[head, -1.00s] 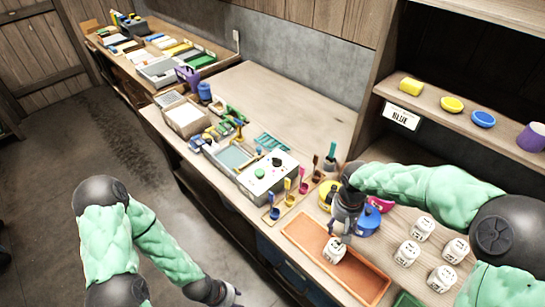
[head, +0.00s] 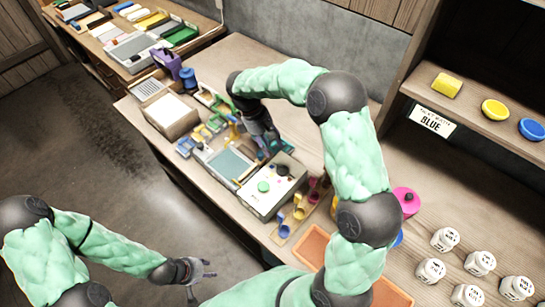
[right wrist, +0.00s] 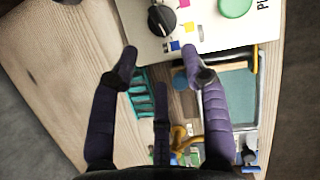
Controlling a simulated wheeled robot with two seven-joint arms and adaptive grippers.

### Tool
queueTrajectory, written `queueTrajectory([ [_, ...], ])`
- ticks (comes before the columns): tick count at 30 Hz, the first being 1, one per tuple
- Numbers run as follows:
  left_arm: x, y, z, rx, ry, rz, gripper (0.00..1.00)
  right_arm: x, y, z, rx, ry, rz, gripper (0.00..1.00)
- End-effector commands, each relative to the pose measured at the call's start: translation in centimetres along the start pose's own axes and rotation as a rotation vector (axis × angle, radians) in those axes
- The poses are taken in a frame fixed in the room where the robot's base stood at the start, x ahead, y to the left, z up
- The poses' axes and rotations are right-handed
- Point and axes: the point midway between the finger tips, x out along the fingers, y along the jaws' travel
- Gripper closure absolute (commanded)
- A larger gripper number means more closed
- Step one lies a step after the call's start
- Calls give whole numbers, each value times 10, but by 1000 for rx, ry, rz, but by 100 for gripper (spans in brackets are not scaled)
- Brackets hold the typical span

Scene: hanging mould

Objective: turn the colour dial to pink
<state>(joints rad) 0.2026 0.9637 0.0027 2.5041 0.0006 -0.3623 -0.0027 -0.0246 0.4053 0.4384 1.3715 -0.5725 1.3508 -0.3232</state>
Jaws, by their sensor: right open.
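The colour dial (right wrist: 162,20) is a black round knob on the white panel of a box (right wrist: 215,35), beside small colour squares including pink, yellow and blue. In the head view the dial (head: 283,170) sits on the box top. I cannot tell which colour it points to. My right gripper (right wrist: 160,57) is open and empty. Its two fingertips are apart, just short of the dial, which lies between and beyond them in the wrist view. In the head view my right gripper (head: 270,143) is just behind the box. My left gripper (head: 203,270) is open and empty over the floor.
A green button (right wrist: 235,7) is near the dial. A teal rack (right wrist: 143,95) and a tray with a teal sheet (right wrist: 228,97) lie close to my right fingers. Small coloured cups (head: 298,212) stand before the box. White pots (head: 480,263) stand right.

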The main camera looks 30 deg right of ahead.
Motion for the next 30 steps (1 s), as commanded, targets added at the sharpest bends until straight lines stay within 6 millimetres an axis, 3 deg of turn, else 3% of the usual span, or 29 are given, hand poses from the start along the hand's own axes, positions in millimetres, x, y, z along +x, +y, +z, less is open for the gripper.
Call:
queueTrajectory([
  [9,11,-4,-1,0,1,0,60,58,0,0,2,0,-2,54],
  [15,15,-6,-1,0,1,0,60,83,0,0,2,1,0,54],
  [29,16,-6,-1,0,1,0,60,94,0,0,2,2,0,54],
  [30,16,-6,-1,0,1,0,60,94,0,0,2,2,0,62],
])
